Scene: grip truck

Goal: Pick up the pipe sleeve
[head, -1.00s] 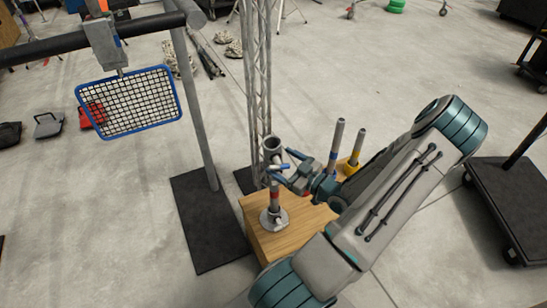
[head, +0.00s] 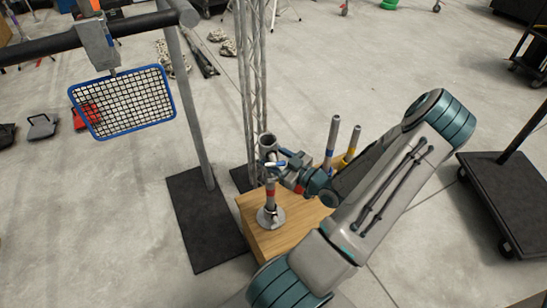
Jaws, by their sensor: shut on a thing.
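The pipe sleeve (head: 267,143) is a short grey tube with an open top. It is upright at the top of a thin post with a red band (head: 270,190), which rises from a round metal base (head: 270,216) on a wooden box (head: 283,238). My gripper (head: 274,163) reaches in from the right and is shut on the sleeve's lower part. Its fingers hide part of the sleeve, and I cannot tell whether the sleeve is clear of the post.
Two more posts stand behind my wrist, one with a blue band (head: 332,140) and one yellow at its base (head: 351,145). A lattice truss (head: 251,90) rises close behind the sleeve. A blue-framed mesh panel (head: 123,102) hangs at left. A dark cart (head: 510,200) stands at right.

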